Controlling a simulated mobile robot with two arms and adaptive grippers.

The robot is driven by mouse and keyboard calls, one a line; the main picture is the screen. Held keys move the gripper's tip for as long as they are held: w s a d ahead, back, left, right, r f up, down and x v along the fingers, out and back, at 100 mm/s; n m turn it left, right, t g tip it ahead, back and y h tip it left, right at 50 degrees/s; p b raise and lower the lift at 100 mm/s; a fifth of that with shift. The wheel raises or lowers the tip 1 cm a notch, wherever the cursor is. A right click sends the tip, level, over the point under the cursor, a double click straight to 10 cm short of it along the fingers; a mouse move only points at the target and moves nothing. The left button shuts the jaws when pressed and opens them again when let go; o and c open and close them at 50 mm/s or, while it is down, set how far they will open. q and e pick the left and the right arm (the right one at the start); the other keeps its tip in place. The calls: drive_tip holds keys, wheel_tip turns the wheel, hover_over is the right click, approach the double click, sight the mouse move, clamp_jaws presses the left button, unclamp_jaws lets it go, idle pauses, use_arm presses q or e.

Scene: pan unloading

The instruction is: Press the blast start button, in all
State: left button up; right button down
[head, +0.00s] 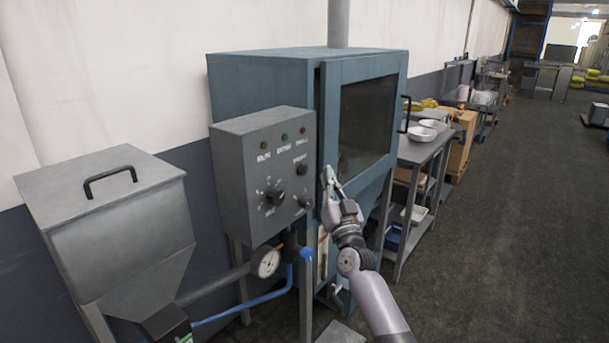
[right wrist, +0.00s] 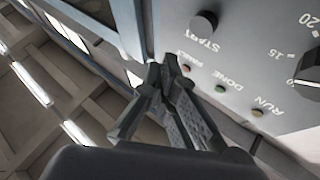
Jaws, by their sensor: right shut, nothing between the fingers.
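The start button (right wrist: 204,24) is a dark round knob beside the word START on the grey control box (head: 240,160). The button also shows small in the head view (head: 302,159), on the right part of the box face. My right gripper (head: 328,176) is shut and empty, just right of the box and in front of the blue cabinet. In the right wrist view its fingertips (right wrist: 165,72) are together, below and left of the button in the picture, with no visible contact. My left gripper is out of view.
The box face also has a dial (head: 275,196), a lower knob (head: 305,202) and run, done and fault lamps. The blue cabinet (head: 265,80) has a windowed door with a black handle (head: 405,116). A grey hopper (head: 120,220) stands left. Open floor (head: 500,240) lies right.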

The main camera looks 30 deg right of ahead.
sight(303, 169)
drive_tip(key=shift+w+a+b, duration=0.15)
drive_tip(key=shift+w+a, duration=0.1)
drive_tip(key=shift+w, duration=0.35)
drive_tip(key=shift+w+a+b, duration=0.2)
drive_tip(key=shift+w+a, duration=0.1)
drive_tip(key=shift+w, duration=0.3)
drive_tip(key=shift+w+a+b, duration=0.15)
drive_tip(key=shift+w+a, duration=0.1)
drive_tip(key=shift+w, duration=0.35)
drive_tip(key=shift+w+a, duration=0.15)
drive_tip(key=shift+w, duration=0.25)
